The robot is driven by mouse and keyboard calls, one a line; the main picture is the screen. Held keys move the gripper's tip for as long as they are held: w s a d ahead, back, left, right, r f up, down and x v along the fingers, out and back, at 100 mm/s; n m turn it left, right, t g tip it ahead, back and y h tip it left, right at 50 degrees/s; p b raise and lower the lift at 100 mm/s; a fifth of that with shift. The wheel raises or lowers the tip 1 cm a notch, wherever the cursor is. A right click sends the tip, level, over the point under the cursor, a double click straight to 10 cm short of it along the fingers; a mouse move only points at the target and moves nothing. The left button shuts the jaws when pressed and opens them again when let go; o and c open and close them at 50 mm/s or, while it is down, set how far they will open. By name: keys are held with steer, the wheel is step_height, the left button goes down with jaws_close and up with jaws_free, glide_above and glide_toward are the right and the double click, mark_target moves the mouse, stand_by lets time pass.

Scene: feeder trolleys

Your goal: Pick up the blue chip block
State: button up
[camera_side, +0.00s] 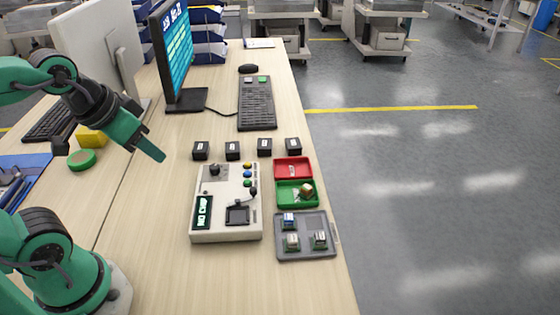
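The blue chip block (289,220) is a small block with a blue top. It sits in the back left part of a grey tray (307,252) near the table's right edge. Two other chip blocks share the tray, a pale one (292,242) and a grey-topped one (320,239). My gripper (151,149) is in the air over the left part of the table, well to the left of the blue block and apart from it. I see nothing held at its green tip. Whether its fingers are apart is not clear from this angle.
A white test device (226,231) with a lever and buttons stands left of the tray. Red (293,168) and green (297,206) bins lie behind the tray; the green one holds a block. Several black sockets (232,151) and a keyboard (257,103) are further back. The front table is clear.

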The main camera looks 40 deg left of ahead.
steer(key=shift+o, duration=1)
steer(key=w+d+f+n+g, duration=0.2)
steer(key=w+d+f, duration=0.3)
steer(key=w, duration=0.1)
steer(key=w+d+f+n+g, duration=0.1)
steer(key=w+d+f+n, duration=0.2)
steer(key=w+d+f, duration=0.2)
steer(key=w+d+f+n+g, duration=0.2)
steer(key=w+d, duration=0.4)
steer(key=w, duration=0.3)
steer(key=shift+w+d+f+n+g, duration=0.15)
steer(key=shift+f+n, duration=0.2)
steer(key=shift+f, duration=0.35)
steer(key=shift+w+d+f+n+g, duration=0.15)
steer(key=shift+f+n, duration=0.2)
steer(key=shift+f, duration=0.35)
steer(key=shift+d+f, duration=0.15)
steer(key=shift+f, duration=0.15)
steer(key=shift+f, duration=0.1)
